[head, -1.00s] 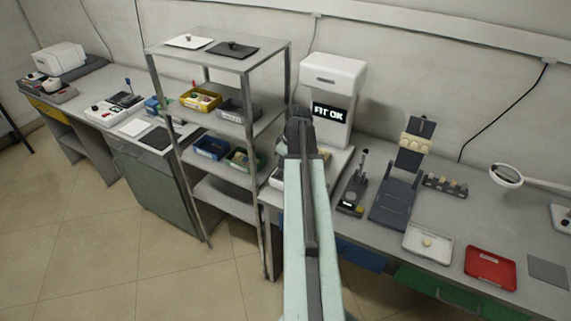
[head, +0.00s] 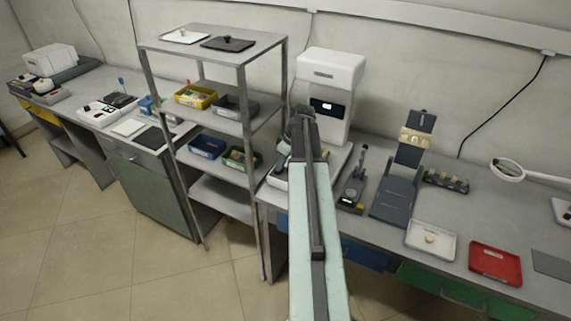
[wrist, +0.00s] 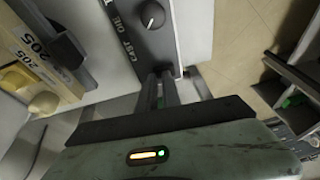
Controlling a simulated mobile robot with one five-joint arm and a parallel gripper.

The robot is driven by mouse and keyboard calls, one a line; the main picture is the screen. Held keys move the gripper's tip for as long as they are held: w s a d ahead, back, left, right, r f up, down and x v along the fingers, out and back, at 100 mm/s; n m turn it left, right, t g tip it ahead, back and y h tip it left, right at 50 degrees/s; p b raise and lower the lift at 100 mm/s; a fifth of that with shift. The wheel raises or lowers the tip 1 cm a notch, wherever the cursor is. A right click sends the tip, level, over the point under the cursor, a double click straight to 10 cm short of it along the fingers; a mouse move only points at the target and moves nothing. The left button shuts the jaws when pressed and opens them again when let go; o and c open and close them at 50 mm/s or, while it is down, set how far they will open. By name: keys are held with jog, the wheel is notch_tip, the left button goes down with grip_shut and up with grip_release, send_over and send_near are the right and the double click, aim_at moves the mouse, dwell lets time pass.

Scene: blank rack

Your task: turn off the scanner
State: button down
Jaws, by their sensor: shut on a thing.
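The scanner appears to be the white upright machine (head: 330,68) on the bench behind my gripper. In the wrist view a grey panel (wrist: 125,22) carries the words "CAST DIE" and a round dark knob (wrist: 152,15). My gripper (wrist: 164,78) is at the near end of this panel, below the knob and apart from it. Its fingers are close together on a small part I cannot make out.
A metal shelf rack (head: 246,120) with bins stands close left of my arm. Right of the machine are a small dark stand (head: 352,185), a grey stand (head: 395,200), a white tray (head: 418,247) and a red tray (head: 494,278). Yellowish blocks marked 205 (wrist: 40,55) are left in the wrist view.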

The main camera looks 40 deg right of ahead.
jog(key=shift+s+d+f, duration=0.1)
jog(key=shift+s+f, duration=0.1)
jog(key=shift+s, duration=0.25)
jog(key=shift+s+a, duration=0.25)
jog(key=shift+a, duration=0.65)
jog(key=shift+w+r+p, duration=0.2)
jog(key=shift+r+p, duration=0.35)
jog(key=shift+p, duration=0.2)
notch_tip(320, 180, up, 5)
jog(key=p, duration=0.5)
jog(key=shift+r, duration=0.1)
jog(key=d+p+v, duration=0.1)
jog(key=p+v, duration=0.6)
jog(key=v, duration=0.1)
jog(key=shift+p, duration=0.35)
